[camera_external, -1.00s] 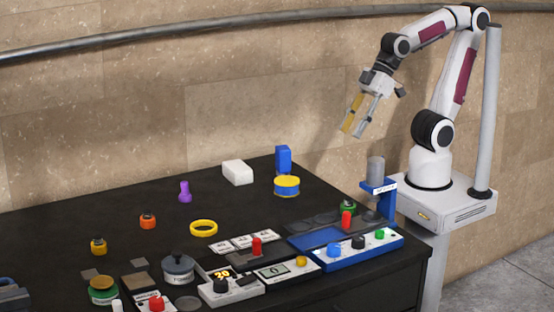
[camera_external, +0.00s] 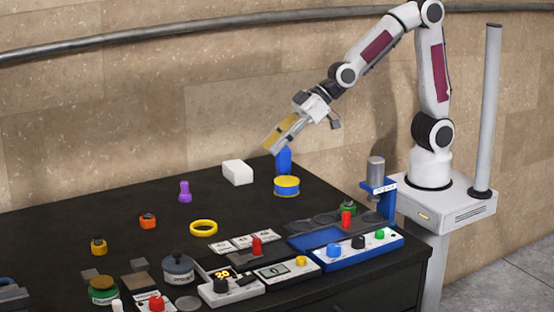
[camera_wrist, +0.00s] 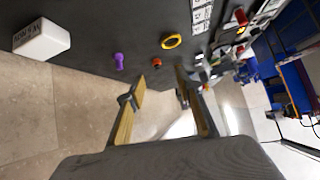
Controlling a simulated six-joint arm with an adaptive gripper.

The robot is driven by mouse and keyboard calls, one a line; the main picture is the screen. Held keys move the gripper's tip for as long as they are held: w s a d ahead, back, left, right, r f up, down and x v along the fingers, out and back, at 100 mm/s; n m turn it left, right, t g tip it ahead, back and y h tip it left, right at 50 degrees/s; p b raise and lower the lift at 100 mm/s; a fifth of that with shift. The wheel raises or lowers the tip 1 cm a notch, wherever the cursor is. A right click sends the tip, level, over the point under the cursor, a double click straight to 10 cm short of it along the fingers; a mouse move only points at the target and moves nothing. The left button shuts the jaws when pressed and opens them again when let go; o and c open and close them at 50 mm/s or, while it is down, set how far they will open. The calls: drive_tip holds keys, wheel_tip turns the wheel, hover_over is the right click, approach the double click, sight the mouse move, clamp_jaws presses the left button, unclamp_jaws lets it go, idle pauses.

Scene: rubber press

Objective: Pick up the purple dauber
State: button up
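The purple dauber (camera_external: 185,192) stands upright on the black table, left of the white block. In the wrist view the purple dauber (camera_wrist: 119,61) shows beyond my gripper's left finger, well apart from it. My gripper (camera_external: 272,147) is in the air above the back of the table, to the upper right of the dauber in the external view. In the wrist view my gripper (camera_wrist: 160,85) has its two yellow-padded fingers wide apart with nothing between them held.
A white block (camera_external: 238,172), a blue bottle-like object (camera_external: 284,161) and a yellow-blue round tin (camera_external: 287,186) stand right of the dauber. A yellow ring (camera_external: 203,228) and an orange item (camera_external: 148,222) lie in front. Bare table surrounds the dauber.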

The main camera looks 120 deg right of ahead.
drive_tip(key=w+d+f+m+t+h, duration=0.1)
drive_tip(key=w+d+f+h, duration=0.1)
drive_tip(key=w+d+f, duration=0.5)
drive_tip(key=m+h, duration=0.2)
drive_tip(key=h, duration=0.1)
approach(185, 192)
drive_tip(key=shift+w+d+r+t, duration=0.1)
drive_tip(key=shift+w+d+t, duration=0.15)
drive_tip(key=shift+w, duration=0.25)
drive_tip(key=shift+w+d+f+t, duration=0.15)
drive_tip(key=shift+d+f+t, duration=0.1)
drive_tip(key=shift+d+f, duration=0.2)
drive_tip(key=shift+x, duration=1.3)
drive_tip(key=shift+d, duration=0.1)
drive_tip(key=shift+x, duration=0.95)
drive_tip(key=shift+d+x, duration=0.25)
drive_tip(key=shift+x, duration=1.3)
